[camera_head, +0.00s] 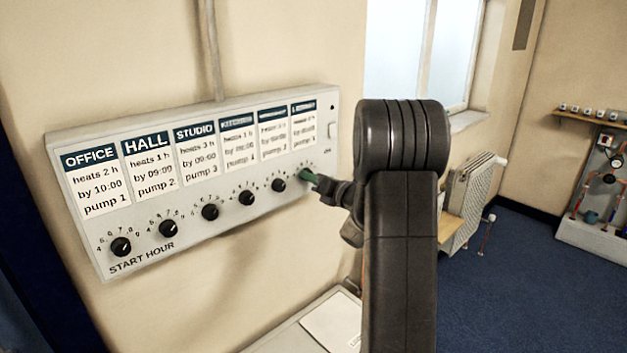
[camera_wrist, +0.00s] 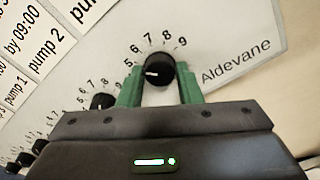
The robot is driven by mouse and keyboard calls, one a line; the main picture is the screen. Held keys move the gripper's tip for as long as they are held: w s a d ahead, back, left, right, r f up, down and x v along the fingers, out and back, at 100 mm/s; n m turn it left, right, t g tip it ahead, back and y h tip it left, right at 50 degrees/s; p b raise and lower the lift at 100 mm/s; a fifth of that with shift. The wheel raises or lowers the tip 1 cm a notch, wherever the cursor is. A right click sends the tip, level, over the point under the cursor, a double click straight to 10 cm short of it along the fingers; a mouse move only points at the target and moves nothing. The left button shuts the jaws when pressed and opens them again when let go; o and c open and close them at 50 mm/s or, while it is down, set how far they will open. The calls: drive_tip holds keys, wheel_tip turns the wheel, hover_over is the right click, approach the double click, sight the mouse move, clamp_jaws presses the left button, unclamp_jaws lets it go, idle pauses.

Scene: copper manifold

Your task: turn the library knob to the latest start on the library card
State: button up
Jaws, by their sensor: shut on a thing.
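The rightmost card (camera_head: 303,127) on the wall panel has a header starting with L; its small text is too blurred to read. The knob under it shows in the wrist view as a round black knob (camera_wrist: 158,70) with a white mark pointing left, a little below the printed 5. Numbers 5 to 9 show around it; the left finger may cover a lower one. My gripper (camera_wrist: 160,85) has green fingers on both sides of this knob and is shut on it. In the head view my gripper (camera_head: 309,177) mostly hides the knob.
The panel (camera_head: 330,160) holds several other cards and a row of black knobs to the left, the nearest one (camera_head: 278,185) close to my gripper. A white sheet (camera_head: 333,320) lies on a surface below. A radiator (camera_head: 468,200) stands under the window at right.

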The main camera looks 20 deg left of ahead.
drive_tip(key=shift+f+b, duration=0.15)
drive_tip(key=shift+b, duration=0.15)
drive_tip(key=m+b, duration=0.5)
drive_tip(key=m, duration=1.2)
drive_tip(key=shift+m, duration=0.4)
drive_tip(key=o, duration=1)
drive_tip(key=shift+c, duration=0.2)
drive_tip(key=shift+d, duration=0.15)
